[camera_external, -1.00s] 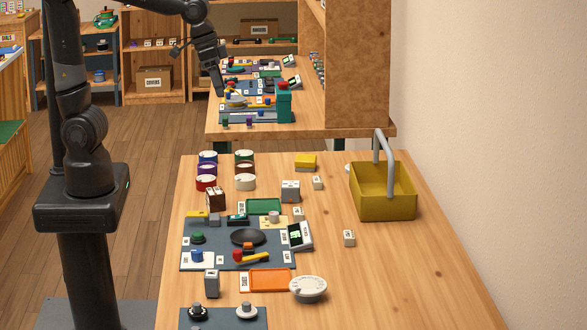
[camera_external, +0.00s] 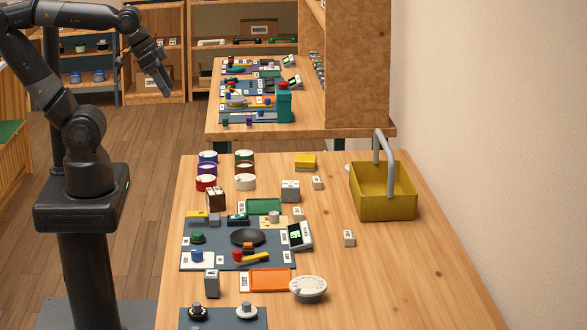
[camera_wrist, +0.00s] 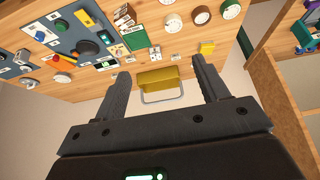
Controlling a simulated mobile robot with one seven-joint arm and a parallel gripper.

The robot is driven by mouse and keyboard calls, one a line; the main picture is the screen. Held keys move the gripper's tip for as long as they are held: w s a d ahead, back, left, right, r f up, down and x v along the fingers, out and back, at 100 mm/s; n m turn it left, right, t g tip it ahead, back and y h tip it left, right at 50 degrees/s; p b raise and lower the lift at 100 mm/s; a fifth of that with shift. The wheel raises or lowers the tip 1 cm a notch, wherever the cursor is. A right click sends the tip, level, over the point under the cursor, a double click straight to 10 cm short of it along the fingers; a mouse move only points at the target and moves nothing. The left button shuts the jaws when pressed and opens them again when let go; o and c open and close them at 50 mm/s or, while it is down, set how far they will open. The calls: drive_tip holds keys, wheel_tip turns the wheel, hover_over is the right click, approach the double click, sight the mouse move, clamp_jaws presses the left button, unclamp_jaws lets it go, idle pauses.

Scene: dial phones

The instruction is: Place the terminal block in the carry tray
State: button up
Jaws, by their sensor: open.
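The carry tray (camera_external: 398,207) is the yellow open tray with a grey arched handle, at the right of the near table. It also shows in the wrist view (camera_wrist: 160,74), between my fingers but well beyond them. I cannot tell surely which thing is the terminal block; a grey block (camera_external: 290,191) and a yellow block (camera_external: 305,162) stand left of the tray. The yellow block shows in the wrist view (camera_wrist: 207,48). My gripper (camera_external: 166,90) is open and empty, held high over the floor, left of the tables and away from these blocks.
Round dials (camera_external: 207,169) stand at the table's back left. A dark mat (camera_external: 215,258) with phone parts, a green tray (camera_external: 264,206) and an orange tray (camera_external: 270,280) lie nearer. The table's right front is clear. A tall wooden shelf (camera_external: 358,70) rises behind.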

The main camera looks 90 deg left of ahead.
drive_tip(key=shift+w, duration=0.1)
drive_tip(key=g, duration=0.6)
hover_over(298, 211)
wheel_tip(298, 211, down, 18)
drive_tip(key=r, duration=0.1)
wheel_tip(298, 211, down, 11)
drive_tip(key=shift+a+f, duration=0.15)
drive_tip(key=shift+f, duration=0.05)
drive_tip(key=shift+c, duration=0.4)
drive_tip(key=c, duration=1)
